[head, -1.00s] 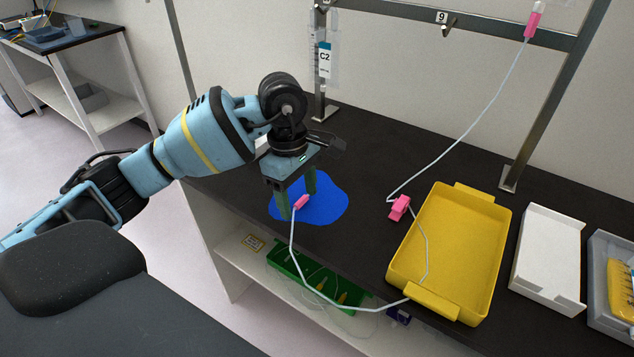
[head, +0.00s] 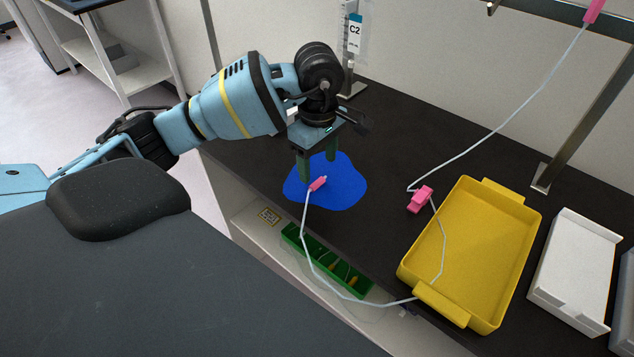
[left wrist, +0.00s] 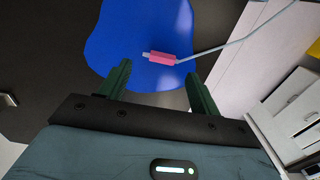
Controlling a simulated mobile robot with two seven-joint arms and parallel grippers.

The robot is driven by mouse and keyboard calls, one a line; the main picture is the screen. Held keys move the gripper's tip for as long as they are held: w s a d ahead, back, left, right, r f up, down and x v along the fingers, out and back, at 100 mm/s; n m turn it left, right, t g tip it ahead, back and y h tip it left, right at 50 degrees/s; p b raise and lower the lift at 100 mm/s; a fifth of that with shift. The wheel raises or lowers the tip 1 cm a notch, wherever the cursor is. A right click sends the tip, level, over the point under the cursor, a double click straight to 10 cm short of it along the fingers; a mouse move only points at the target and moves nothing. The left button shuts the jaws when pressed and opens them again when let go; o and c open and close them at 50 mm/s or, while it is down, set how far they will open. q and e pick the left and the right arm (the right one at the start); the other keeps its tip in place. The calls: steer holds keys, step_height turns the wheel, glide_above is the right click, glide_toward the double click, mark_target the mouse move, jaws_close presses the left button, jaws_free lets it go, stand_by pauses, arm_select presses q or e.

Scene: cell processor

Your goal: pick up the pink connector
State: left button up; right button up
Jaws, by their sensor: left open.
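The pink connector (head: 317,184) lies over the blue patch (head: 345,190) on the black bench, with a pale tube running from it over the bench's front edge. It also shows in the left wrist view (left wrist: 161,58), ahead of and between the two green fingers. My left gripper (head: 317,172) points down over the blue patch. Its fingers are apart and empty, close to the connector. In the left wrist view my left gripper (left wrist: 157,80) shows a gap between its fingertips and the connector. My right gripper is not in view.
A pink clamp (head: 420,199) sits on the tube beside the yellow tray (head: 410,262). A white tray (head: 570,315) stands farther right. A green bin (head: 292,236) is on the shelf below. A metal post (head: 545,178) rises behind the yellow tray.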

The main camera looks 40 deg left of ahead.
mark_target(318, 182)
arm_select(q)
steer(key=shift+s+d+f, duration=0.1)
steer(key=shift+f, duration=1)
steer(key=shift+s+d+f, duration=0.1)
steer(key=shift+f, duration=1)
steer(key=c, duration=0.9)
